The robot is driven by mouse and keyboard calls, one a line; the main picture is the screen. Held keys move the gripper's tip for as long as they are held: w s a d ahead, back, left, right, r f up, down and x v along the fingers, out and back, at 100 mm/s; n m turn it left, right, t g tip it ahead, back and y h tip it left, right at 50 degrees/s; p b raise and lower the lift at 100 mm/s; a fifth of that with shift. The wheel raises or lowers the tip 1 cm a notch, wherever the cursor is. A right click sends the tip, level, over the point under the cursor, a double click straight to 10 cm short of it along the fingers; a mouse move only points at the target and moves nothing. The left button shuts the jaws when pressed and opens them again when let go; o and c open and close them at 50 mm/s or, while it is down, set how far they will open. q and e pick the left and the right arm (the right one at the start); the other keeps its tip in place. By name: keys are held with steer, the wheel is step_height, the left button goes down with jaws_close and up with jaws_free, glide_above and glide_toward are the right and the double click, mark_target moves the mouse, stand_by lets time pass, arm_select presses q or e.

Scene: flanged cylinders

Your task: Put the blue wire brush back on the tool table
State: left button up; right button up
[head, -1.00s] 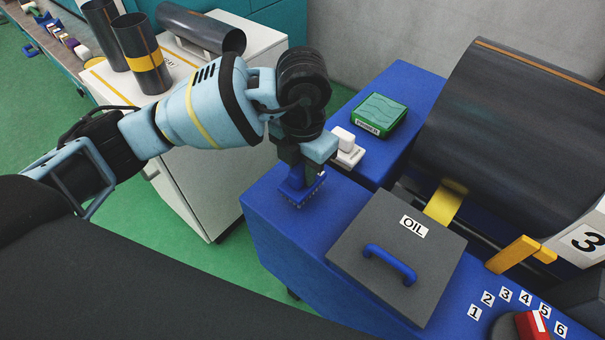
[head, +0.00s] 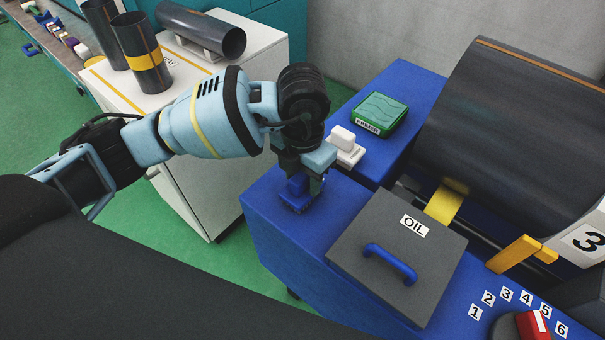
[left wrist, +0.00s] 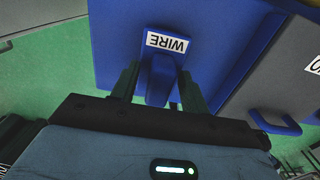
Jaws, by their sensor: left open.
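The blue wire brush (head: 298,203) stands bristles down on the blue table top (head: 262,208), near its left corner. In the left wrist view its blue handle (left wrist: 160,82) lies between my fingers, beside a white WIRE label (left wrist: 167,42). My left gripper (head: 302,184) is open, with one finger on each side of the handle; it also shows in the left wrist view (left wrist: 158,86). Whether the fingers touch the handle cannot be told. My right gripper is not in view.
A grey OIL lid (head: 380,270) with a blue handle is just right of the brush. A white block (head: 344,146) and a green PRIMER box (head: 380,114) stand behind. A large dark cylinder (head: 530,140) lies at right. A white cabinet (head: 195,150) holds dark tubes.

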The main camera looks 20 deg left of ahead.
mark_target(302, 174)
arm_select(q)
step_height(302, 174, up, 12)
steer(key=shift+r+p, duration=0.2)
steer(key=shift+p, duration=0.1)
stand_by(0.7)
